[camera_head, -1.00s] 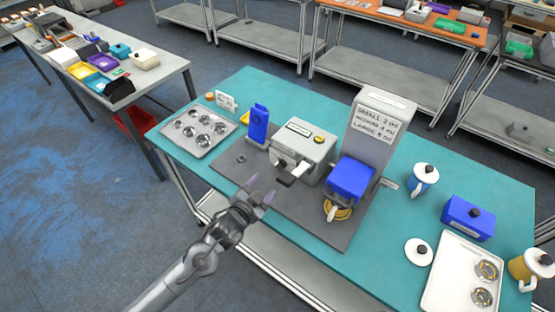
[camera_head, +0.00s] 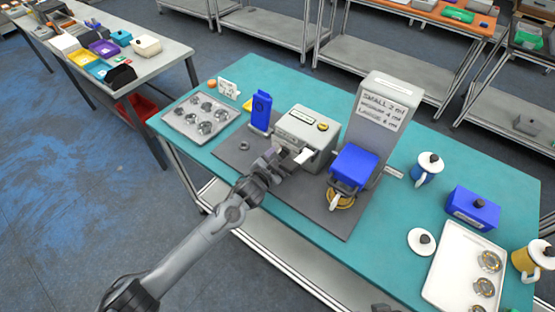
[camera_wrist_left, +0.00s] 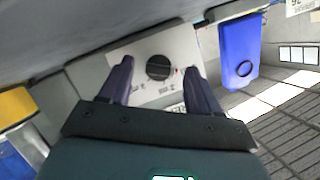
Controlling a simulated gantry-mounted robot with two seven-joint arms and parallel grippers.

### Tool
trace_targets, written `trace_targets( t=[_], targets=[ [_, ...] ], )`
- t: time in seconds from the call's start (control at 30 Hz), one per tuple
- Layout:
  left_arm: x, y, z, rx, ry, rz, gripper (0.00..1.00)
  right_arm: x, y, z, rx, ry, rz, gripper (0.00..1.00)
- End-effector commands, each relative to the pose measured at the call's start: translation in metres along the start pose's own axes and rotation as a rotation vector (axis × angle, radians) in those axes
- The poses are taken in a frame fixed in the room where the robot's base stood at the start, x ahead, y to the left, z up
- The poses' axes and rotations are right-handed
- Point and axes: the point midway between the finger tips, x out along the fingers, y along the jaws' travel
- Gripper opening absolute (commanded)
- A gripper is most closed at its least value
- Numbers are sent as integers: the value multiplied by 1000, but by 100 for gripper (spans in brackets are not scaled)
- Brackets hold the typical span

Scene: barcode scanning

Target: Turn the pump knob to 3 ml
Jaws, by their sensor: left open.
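A small red mark lies right of the knob. My left gripper (camera_head: 278,160) is in front of the box, and the knob is hidden in the head view. In the wrist view, the left gripper's (camera_wrist_left: 158,72) fingers are apart, on either side of the knob; contact cannot be told. My right gripper is not in view.
A blue holder (camera_head: 261,110) stands left of the pump. A grey machine (camera_head: 380,105) with a size sign and a blue block (camera_head: 354,166) stands to the right. A metal tray (camera_head: 200,117) is at left; mugs and a white tray (camera_head: 450,265) are at right.

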Motion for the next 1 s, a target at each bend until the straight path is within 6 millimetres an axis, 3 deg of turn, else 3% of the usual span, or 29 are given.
trace_targets(
  t=[0.27, 0.63, 1.0],
  targets=[
    [1, 0, 0, 0, 1, 0, 62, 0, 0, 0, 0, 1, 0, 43],
    [0, 0, 0, 0, 1, 0, 7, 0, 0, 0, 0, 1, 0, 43],
    [1, 1, 0, 62, 1, -27, 6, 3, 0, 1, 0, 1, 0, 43]
  ],
)
